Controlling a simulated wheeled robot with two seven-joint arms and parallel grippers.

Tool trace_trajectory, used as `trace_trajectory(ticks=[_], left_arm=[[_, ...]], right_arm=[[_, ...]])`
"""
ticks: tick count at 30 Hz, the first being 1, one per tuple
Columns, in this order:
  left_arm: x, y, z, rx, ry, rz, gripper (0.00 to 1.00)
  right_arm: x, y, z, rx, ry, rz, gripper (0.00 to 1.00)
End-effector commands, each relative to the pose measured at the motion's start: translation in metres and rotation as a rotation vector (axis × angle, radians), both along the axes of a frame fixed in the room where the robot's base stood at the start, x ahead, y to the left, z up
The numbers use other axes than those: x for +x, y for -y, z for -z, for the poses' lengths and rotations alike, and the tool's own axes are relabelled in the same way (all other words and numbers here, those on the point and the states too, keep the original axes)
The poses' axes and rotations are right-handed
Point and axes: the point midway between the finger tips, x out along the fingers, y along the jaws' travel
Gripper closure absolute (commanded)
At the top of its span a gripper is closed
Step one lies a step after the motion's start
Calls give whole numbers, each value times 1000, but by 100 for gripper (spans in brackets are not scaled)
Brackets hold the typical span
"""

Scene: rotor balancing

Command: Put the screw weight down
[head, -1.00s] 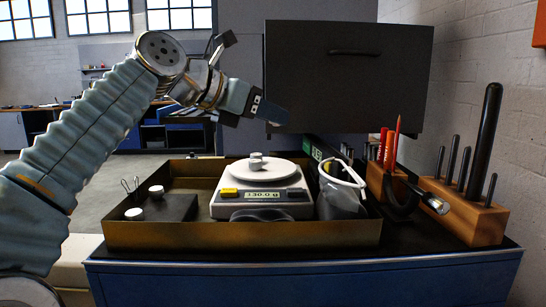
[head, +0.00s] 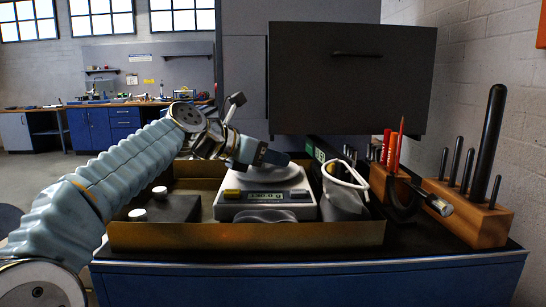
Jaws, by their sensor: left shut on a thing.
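The white scale (head: 265,207) stands in the brass-coloured tray (head: 240,236), with its round pan (head: 268,178) on top. My left gripper (head: 282,159) is low over the pan, pointing right. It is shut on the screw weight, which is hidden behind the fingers. The small metal weights seen on the pan earlier are hidden by the gripper. Two other light-topped weights, a front one (head: 137,214) and a rear one (head: 160,192), sit on a dark block at the left of the tray. My right gripper is not in view.
A grey pouch with a white loop (head: 343,191) stands right of the scale. Red-handled tools (head: 392,152) and a wooden block with dark rods (head: 474,222) stand farther right. A dark cabinet (head: 352,80) hangs behind the bench, above the gripper's level.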

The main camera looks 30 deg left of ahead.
Motion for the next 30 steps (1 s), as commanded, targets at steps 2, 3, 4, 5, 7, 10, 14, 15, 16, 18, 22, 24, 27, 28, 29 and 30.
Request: trace_trajectory(ticks=[2,3,4,5,7,10,14,15,16,18,22,24,27,28,29,30], left_arm=[[0,0,2,0,0,0,100],[0,0,4,0,0,0,100],[0,0,5,0,0,0,100],[0,0,6,0,-1,0,100],[0,0,8,0,-1,1,100],[0,0,7,0,-2,1,62],[0,0,8,1,-3,2,62],[0,1,8,1,-3,2,62],[0,1,7,1,-3,2,62],[0,1,5,1,-3,2,62],[-9,-4,-4,1,-1,-1,62],[-21,-10,-10,2,1,-1,62],[-41,-19,-19,1,2,-1,62],[-47,-22,-22,1,3,-2,62],[-54,-25,-25,2,2,-2,62],[-61,-29,-29,1,2,-2,62]], right_arm=[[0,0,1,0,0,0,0],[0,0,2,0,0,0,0],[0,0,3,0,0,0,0],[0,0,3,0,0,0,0],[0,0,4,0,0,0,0],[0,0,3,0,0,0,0],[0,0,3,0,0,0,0],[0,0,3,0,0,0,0],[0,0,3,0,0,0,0],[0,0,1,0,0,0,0],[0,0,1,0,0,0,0],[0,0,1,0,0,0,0],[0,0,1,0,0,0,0],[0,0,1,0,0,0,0],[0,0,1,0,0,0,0],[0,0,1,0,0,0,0]])
